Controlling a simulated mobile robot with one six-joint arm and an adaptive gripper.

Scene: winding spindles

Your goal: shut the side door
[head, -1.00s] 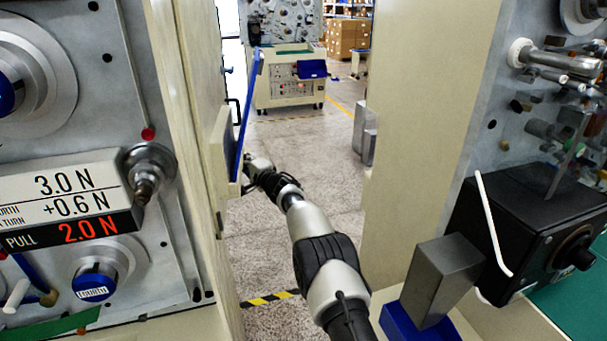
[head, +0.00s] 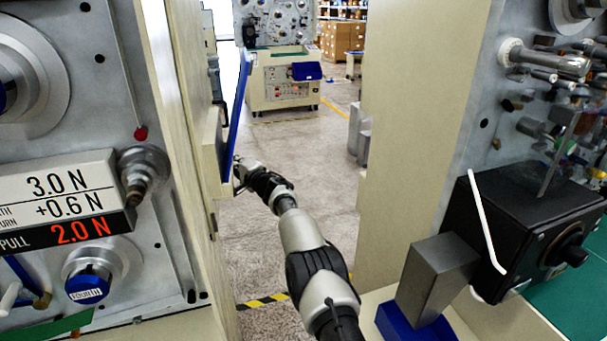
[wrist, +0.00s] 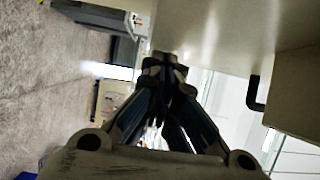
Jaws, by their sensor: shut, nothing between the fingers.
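The side door appears to be the cream panel (head: 211,150) on the left machine's side, seen nearly edge-on, with a blue panel or bin (head: 236,115) along it. How far it stands open is hard to tell. My gripper (head: 243,170) is at the lower end of this panel, on its aisle side. In the wrist view, my gripper (wrist: 165,65) has its dark fingers together and empty, with the tips at the edge of a cream surface (wrist: 220,25). Whether they touch it is unclear. A black handle (wrist: 257,95) shows to the right of the fingers.
The left machine (head: 110,200) stands close, with a force label (head: 60,200). On the right, a cream wall (head: 410,120), a black box (head: 530,225) and a grey block (head: 437,278) over a blue tray border the aisle. The speckled floor (head: 300,160) between is clear.

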